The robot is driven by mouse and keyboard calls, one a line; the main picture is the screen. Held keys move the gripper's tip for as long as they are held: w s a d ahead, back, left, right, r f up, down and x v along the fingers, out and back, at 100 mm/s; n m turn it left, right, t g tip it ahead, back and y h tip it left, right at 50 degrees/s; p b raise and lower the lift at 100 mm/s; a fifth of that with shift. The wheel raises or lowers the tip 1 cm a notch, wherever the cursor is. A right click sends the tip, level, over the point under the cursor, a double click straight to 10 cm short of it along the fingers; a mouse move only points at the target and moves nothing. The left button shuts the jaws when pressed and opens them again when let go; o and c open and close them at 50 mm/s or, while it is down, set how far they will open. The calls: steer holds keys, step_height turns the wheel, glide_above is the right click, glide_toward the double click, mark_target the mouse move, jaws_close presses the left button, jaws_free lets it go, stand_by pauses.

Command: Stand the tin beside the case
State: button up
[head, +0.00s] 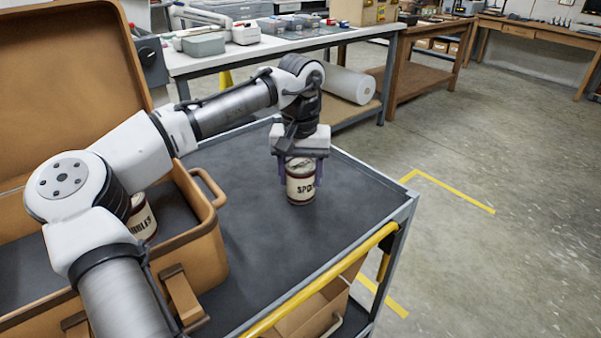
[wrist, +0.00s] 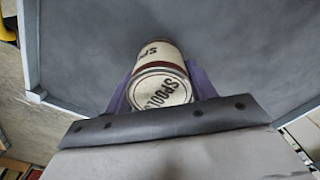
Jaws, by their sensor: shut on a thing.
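A cream tin with dark red bands, lettered "SPO…" (head: 301,186), is upright at the trolley top, to the right of the open case. My gripper (head: 301,164) points down and is shut on this tin. In the wrist view the tin (wrist: 162,78) reads "SPOOLS" and sits between the purple fingers. I cannot tell for sure whether its base touches the surface. The tan case (head: 205,262) stands open on the left of the trolley, its lid raised. A second cream tin (head: 142,218), its lettering partly hidden by my arm, stands inside the case.
The dark trolley top (head: 250,225) is clear around the held tin. A yellow handle bar (head: 320,283) runs along its near right edge. The case's side handle (head: 209,188) juts toward the tin. A cardboard box (head: 312,310) sits below. A white workbench (head: 265,47) stands behind.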

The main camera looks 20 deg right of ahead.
steer(key=shift+f, duration=0.1)
steer(key=o, duration=1.2)
step_height(320, 180, up, 12)
steer(key=shift+r+p, duration=0.15)
steer(key=shift+p, duration=0.25)
